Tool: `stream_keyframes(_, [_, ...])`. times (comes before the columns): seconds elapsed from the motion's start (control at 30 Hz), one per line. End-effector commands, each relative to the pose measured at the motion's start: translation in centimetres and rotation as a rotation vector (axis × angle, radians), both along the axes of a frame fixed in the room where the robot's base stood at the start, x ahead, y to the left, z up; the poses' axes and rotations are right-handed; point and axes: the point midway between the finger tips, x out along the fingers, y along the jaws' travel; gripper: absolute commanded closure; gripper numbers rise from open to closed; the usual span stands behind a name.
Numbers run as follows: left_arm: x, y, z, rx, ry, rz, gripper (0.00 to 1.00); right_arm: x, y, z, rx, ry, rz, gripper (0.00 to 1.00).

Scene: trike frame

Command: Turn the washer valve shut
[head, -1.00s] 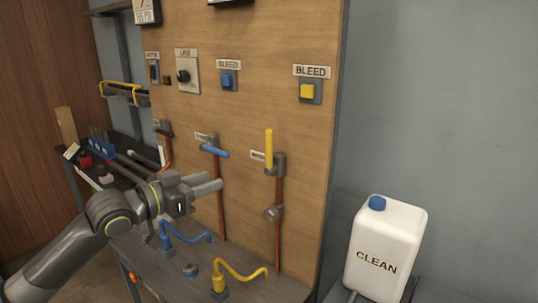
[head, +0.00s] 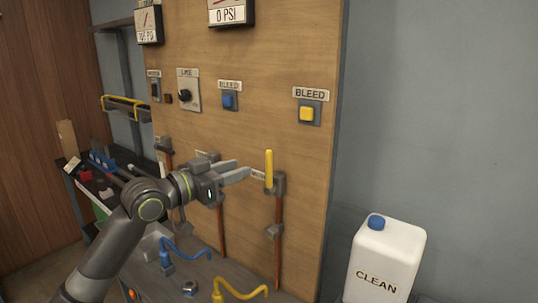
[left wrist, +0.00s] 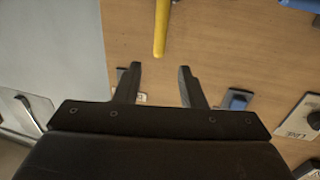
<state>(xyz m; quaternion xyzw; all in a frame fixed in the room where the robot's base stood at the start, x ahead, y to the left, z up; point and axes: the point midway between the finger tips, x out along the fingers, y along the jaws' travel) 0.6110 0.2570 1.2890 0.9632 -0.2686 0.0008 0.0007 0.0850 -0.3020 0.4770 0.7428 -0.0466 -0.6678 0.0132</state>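A valve with an upright yellow lever (head: 269,168) sits on a copper pipe on the wooden panel. Its label is partly covered and I cannot read which valve it is. My left gripper (head: 242,170) is just left of the yellow lever in the head view, fingers pointing towards it. In the left wrist view the gripper (left wrist: 159,74) is open and empty, and the yellow lever (left wrist: 161,28) lies beyond the fingertips, roughly in line with the gap. My left gripper hides most of the blue-levered valve in the head view. My right gripper is not in view.
Blue (head: 230,101) and yellow (head: 307,114) bleed buttons and a black knob (head: 185,95) are above. A gauge (head: 231,14) reads 0 PSI. A white CLEAN jug (head: 384,262) stands right.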

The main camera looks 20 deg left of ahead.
Motion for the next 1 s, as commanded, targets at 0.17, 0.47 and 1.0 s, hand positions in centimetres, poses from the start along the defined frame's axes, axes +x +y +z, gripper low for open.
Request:
stream_keyframes(0.17, [2.2,-1.4,0.3,-0.005,0.002,-0.003,0.64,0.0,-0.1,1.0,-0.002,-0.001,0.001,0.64])
stream_keyframes(0.47, [6.3,-4.0,0.3,-0.003,0.003,-0.002,0.64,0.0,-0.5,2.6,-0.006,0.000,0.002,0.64])
stream_keyframes(1.0, [9.0,-5.5,-0.1,0.002,0.001,0.000,0.64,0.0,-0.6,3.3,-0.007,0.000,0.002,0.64])
